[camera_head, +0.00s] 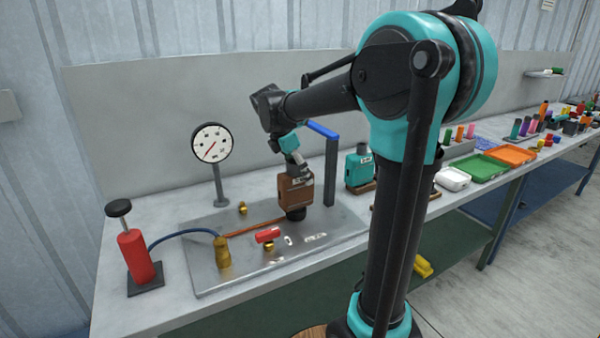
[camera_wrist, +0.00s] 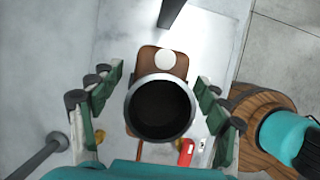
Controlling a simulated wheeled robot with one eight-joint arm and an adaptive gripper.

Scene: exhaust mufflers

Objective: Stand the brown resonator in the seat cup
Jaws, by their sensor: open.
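The brown resonator (camera_head: 296,188) stands upright over a dark round seat cup (camera_head: 296,213) on the metal plate. Its lower end appears to be in the cup; the exact depth is hidden. In the wrist view the resonator's brown body (camera_wrist: 147,62) shows below its round, open grey neck. My gripper (camera_head: 292,157) is directly above the resonator. In the wrist view my gripper (camera_wrist: 160,103) is open, with one green-padded finger on each side of the neck and visible gaps between them. The cup is hidden in the wrist view.
The metal plate (camera_head: 210,270) also carries a red-handled brass valve (camera_head: 268,237) and a brass fitting (camera_head: 222,252). A dark post (camera_head: 331,172) with a blue arm stands close behind. A gauge (camera_head: 211,144), red pump (camera_head: 135,257) and teal muffler (camera_head: 357,168) stand around it.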

